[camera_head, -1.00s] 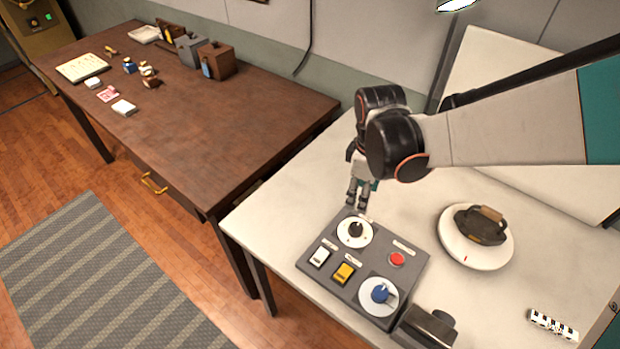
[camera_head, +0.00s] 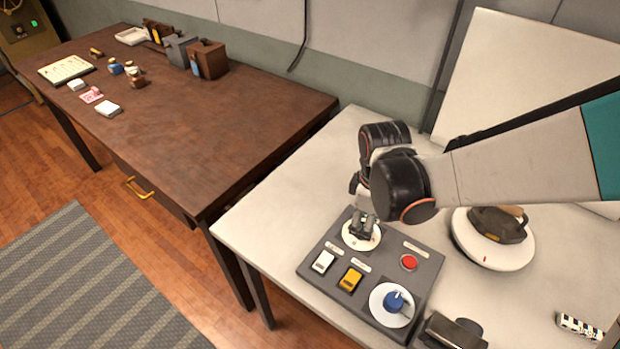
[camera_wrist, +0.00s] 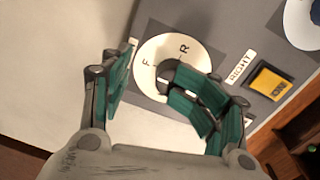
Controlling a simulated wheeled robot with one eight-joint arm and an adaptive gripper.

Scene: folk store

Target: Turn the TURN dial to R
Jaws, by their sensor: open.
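The dial with F and R on its white disc (camera_head: 373,245) sits at the upper left of the grey control panel (camera_head: 325,284). In the wrist view its white disc (camera_wrist: 149,57) shows the letters F and R. My gripper (camera_head: 362,230) is over this dial, pointing down, its fingertips close to the disc. In the wrist view my gripper (camera_wrist: 152,70) is open, with one finger on each side of the dial's middle. The black knob is mostly hidden by a finger, so I cannot tell where it points or whether it is touched.
The panel also holds a white switch (camera_head: 323,262), a yellow switch (camera_head: 350,279), a red button (camera_head: 409,262) and a blue knob (camera_head: 394,301) on a white disc. A dark iron-like object (camera_head: 497,224) rests on a round white base to the right. A brown table (camera_head: 230,130) stands left.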

